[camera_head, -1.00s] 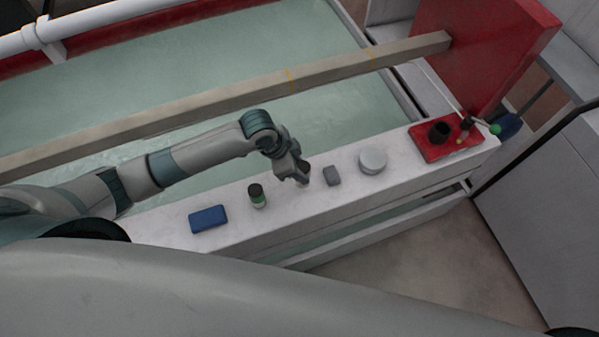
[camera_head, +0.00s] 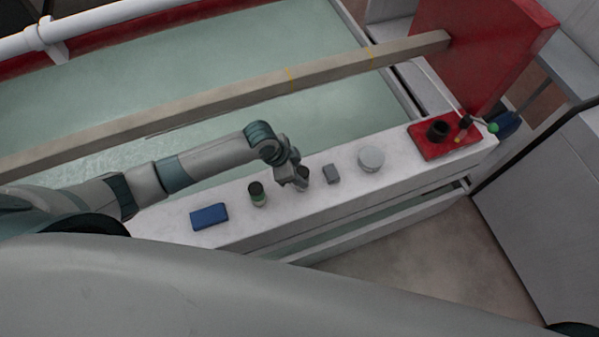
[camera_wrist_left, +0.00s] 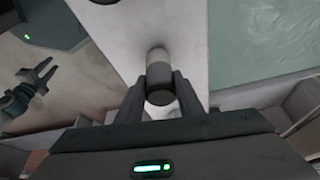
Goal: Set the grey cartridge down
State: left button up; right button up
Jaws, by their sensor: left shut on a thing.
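The grey cartridge (camera_wrist_left: 158,68) is a short cylinder with a light band and a darker grey end. My left gripper (camera_wrist_left: 162,90) is shut on it in the left wrist view. The cartridge is partly hidden by the fingers there. I cannot tell whether it touches the ledge. My right gripper (camera_wrist_left: 46,74) shows at the left of the left wrist view, fingers apart and empty.
A blue box (camera_head: 208,217) lies at the ledge's left. A round whitish tin (camera_head: 371,158) stands right of the grey block. A red tray (camera_head: 432,149) with a black cup (camera_head: 438,131) sits at the far right. A long beam (camera_head: 225,98) runs behind the ledge.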

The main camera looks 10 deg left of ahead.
pick_arm(q)
jog(key=shift+f, duration=0.15)
jog(key=o, duration=1.1)
jog(key=shift+c, duration=0.2)
jog(key=shift+a+r, duration=0.2)
jog(key=shift+r, duration=0.35)
jog(key=b+v, duration=0.2)
jog(key=v, duration=0.9)
jog(key=shift+r, duration=0.1)
